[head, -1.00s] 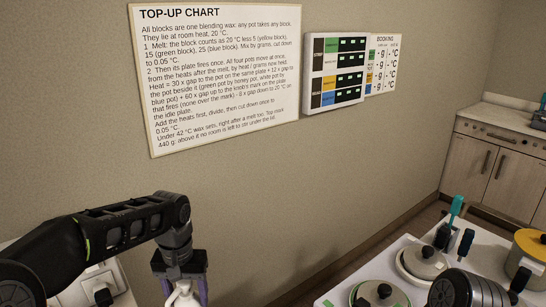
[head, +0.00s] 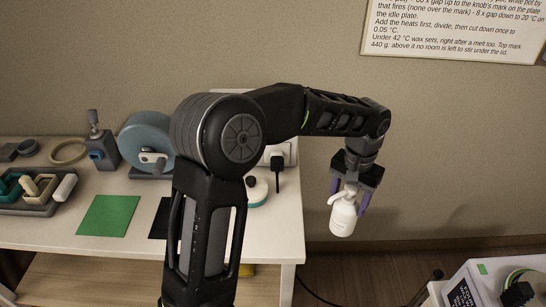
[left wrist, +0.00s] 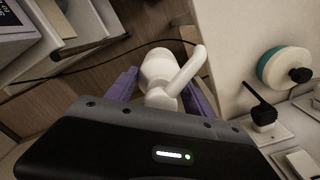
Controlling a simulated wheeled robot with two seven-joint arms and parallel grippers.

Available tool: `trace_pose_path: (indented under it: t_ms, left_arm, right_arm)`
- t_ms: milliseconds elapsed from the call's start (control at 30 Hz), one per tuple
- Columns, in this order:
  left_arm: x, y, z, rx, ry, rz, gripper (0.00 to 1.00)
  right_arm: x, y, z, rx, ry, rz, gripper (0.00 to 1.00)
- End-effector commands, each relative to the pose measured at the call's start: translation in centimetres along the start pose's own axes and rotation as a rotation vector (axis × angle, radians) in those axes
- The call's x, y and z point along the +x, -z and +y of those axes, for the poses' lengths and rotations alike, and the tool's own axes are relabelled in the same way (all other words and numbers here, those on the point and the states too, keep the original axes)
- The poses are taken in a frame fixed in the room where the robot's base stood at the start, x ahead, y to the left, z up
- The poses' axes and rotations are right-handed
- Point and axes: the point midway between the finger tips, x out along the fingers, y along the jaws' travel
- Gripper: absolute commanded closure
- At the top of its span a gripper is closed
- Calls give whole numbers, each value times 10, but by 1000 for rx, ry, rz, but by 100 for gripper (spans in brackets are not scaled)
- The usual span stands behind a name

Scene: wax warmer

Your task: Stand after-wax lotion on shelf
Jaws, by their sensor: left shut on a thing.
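The after-wax lotion is a white pump bottle (head: 342,216) with a curved spout. My left gripper (head: 350,197) is shut on it near its top, and the bottle hangs nearly upright in the air, just right of the shelf unit's end. In the left wrist view the bottle (left wrist: 158,72) sits between the purple fingers. The shelf unit has a pale top (head: 285,222) and a wooden lower shelf (head: 110,275), partly hidden behind my left arm. My right gripper is not in view.
On the unit's top are a green mat (head: 108,216), a dark tray of small pieces (head: 40,192), a blue roll (head: 147,137) and a teal-and-white round thing (head: 257,191). A white cart (head: 480,280) stands at lower right. Floor shows between them.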

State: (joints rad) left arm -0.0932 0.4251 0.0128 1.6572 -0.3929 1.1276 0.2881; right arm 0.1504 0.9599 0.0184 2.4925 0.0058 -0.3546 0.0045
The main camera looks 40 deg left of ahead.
Motion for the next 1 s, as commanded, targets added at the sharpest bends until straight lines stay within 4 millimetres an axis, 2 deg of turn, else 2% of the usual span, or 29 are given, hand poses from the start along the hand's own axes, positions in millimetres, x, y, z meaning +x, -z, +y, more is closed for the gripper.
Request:
trace_pose_path:
  t_ms: [33, 133, 200, 333, 433, 733, 1000]
  left_arm:
    - [-17, 1, 1, 1, -1, 4, 100]
    - [-38, 1, 1, 2, -1, 4, 100]
    - [-7, -1, 0, 1, 1, -4, 100]
    - [21, -1, 0, 0, 1, -4, 100]
    - [34, 0, 0, 1, 1, -2, 100]
    - [36, 0, 0, 1, 0, 1, 100]
    - [26, 0, 0, 1, 0, 1, 100]
  right_arm:
    - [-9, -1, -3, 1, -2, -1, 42]
    - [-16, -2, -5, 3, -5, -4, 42]
    - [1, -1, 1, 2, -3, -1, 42]
    - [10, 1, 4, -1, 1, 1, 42]
    - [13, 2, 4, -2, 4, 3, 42]
    - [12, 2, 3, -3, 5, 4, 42]
    - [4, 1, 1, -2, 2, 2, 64]
